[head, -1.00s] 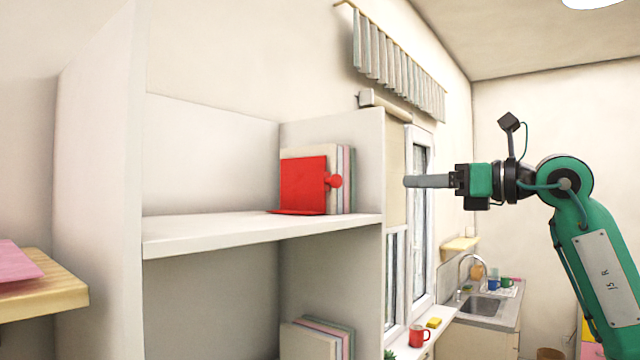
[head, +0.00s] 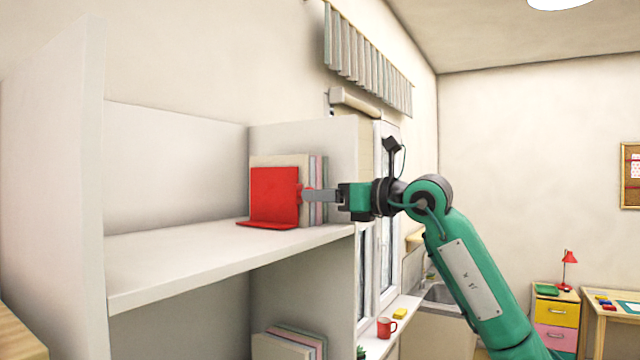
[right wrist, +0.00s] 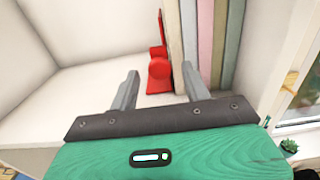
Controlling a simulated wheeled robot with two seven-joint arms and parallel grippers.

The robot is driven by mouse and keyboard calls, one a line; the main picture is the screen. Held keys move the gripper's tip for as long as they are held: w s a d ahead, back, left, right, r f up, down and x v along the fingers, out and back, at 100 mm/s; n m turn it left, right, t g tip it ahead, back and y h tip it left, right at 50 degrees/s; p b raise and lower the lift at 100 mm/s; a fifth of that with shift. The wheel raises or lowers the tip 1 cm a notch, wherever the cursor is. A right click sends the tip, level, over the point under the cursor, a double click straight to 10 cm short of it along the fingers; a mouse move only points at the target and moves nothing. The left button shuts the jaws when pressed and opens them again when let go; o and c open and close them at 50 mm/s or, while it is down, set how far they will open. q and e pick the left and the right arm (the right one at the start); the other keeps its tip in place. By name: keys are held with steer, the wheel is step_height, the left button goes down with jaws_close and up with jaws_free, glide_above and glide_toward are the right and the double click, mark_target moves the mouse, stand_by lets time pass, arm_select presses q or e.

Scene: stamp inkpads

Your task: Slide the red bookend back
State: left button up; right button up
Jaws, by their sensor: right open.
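The red bookend (head: 272,196) stands upright on the upper shelf (head: 190,252), its flat foot on the board, against a row of several books (head: 318,172). In the right wrist view the bookend (right wrist: 158,70) shows nearly edge-on, with its round red knob toward me. My right gripper (head: 306,194) is level with the knob in the head view. In the right wrist view my right gripper (right wrist: 160,84) is open, its two fingers on either side of the knob, with gaps left and right. Whether a finger touches the bookend or books I cannot tell. My left gripper is in no view.
The shelf is free to the left of the bookend. The shelf's side panels (head: 52,165) rise at both ends. More books (head: 290,343) stand on the lower shelf. A red mug (head: 385,327) and a yellow sponge-like block (head: 400,314) sit on the windowsill.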

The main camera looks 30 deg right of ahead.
steer(key=shift+w+a, duration=0.25)
steer(key=shift+w, duration=0.1)
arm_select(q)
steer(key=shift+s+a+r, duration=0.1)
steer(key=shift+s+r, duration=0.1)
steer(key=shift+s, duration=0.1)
arm_select(e)
steer(key=shift+w, duration=0.1)
